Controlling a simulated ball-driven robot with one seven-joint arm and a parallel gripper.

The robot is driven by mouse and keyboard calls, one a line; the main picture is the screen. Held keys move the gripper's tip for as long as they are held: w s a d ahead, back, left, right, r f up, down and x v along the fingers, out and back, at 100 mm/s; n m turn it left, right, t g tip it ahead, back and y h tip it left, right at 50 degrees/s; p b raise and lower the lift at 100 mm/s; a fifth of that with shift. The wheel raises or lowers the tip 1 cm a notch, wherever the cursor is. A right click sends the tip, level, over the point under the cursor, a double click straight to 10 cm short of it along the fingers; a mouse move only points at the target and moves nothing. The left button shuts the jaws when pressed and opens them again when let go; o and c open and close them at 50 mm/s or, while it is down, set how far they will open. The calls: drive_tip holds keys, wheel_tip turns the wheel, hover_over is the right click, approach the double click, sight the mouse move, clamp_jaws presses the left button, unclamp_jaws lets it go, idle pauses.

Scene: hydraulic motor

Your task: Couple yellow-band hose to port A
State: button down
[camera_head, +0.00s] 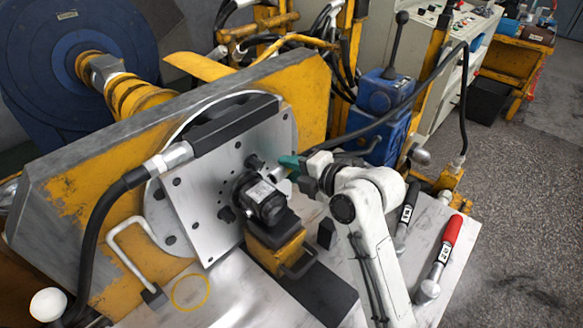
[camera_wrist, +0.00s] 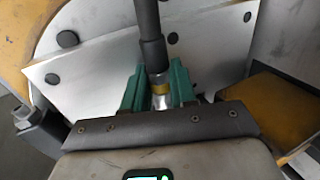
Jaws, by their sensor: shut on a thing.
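My gripper (camera_head: 288,163) has green fingertips and is near the motor, just above and right of it. In the wrist view its green jaws (camera_wrist: 160,88) are shut on the yellow-band hose (camera_wrist: 152,52). The yellow band and silver fitting sit between the jaws, and the black hose runs up out of the picture. The black hydraulic motor (camera_head: 262,200) with a pale label stands against the grey mounting plate (camera_head: 195,190), on a yellow block. I cannot make out port A or its marking; the gripper and arm hide part of that side.
Another black hose (camera_head: 105,210) with a silver fitting joins a black bar on the plate. A red-handled piece (camera_head: 445,245) and a black-handled one (camera_head: 405,215) lie at the table's right. A blue lever unit (camera_head: 385,105) stands behind. A yellow ring (camera_head: 191,291) marks clear table at front left.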

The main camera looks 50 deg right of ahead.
drive_tip(key=shift+a, duration=1)
idle(0.5)
drive_tip(key=c, duration=0.8)
unclamp_jaws()
drive_tip(key=shift+s, duration=0.1)
drive_tip(key=shift+c, duration=0.2)
drive_tip(key=p+v, duration=0.2)
drive_tip(key=v, duration=0.5)
drive_tip(key=p+v, duration=0.9)
drive_tip(key=v, duration=0.1)
drive_tip(key=shift+s, duration=0.3)
